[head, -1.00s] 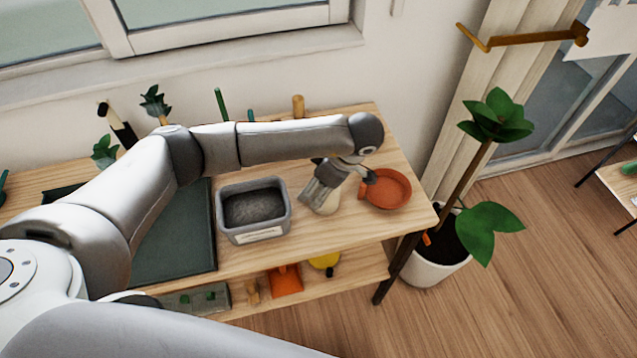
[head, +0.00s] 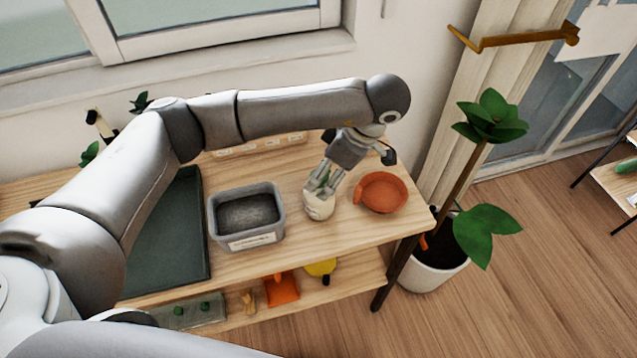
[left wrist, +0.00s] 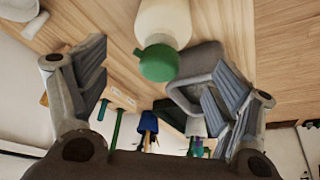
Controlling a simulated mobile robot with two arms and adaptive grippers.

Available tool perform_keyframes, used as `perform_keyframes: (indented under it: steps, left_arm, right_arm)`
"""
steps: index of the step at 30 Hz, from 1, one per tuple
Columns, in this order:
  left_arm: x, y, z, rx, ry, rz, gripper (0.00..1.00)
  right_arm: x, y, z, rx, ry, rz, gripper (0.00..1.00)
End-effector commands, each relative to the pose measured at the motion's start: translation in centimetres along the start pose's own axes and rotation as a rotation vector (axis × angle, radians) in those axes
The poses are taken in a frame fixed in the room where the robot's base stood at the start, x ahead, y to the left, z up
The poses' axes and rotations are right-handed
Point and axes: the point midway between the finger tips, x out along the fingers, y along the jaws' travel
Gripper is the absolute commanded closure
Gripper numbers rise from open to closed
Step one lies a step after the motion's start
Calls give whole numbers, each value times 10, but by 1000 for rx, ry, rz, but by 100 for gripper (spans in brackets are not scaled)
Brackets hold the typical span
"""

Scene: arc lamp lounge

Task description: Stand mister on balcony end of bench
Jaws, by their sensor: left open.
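The mister, a cream bottle with a green top, stands upright on the wooden bench (head: 300,245) toward its right end, nearest the glazed door. In the head view its body (head: 319,207) shows below my left gripper (head: 326,172). In the left wrist view its cream body (left wrist: 165,18) and green cap lie between the spread fingers of my left gripper (left wrist: 160,62), with space on both sides. The left gripper is open and empty, just above and around the mister's top. My right gripper is out of view.
A grey bin (head: 220,226) of dark soil stands left of the mister, and a terracotta saucer (head: 384,193) close to its right. A dark green tray (head: 165,255) lies further left. A potted plant (head: 432,270) stands beyond the bench's right end.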

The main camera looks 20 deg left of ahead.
Motion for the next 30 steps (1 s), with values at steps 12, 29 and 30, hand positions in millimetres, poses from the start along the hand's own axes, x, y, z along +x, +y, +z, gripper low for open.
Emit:
perform_keyframes:
  steps: [12, 29, 30]
  left_arm:
    - [-30, 0, 0, 0, 1, -1, 16]
    - [-29, 0, 0, 0, 1, -1, 16]
    - [-29, 0, 0, 0, 1, -1, 16]
  right_arm:
    - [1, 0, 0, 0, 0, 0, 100]
    - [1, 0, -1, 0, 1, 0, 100]
    - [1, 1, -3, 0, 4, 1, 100]
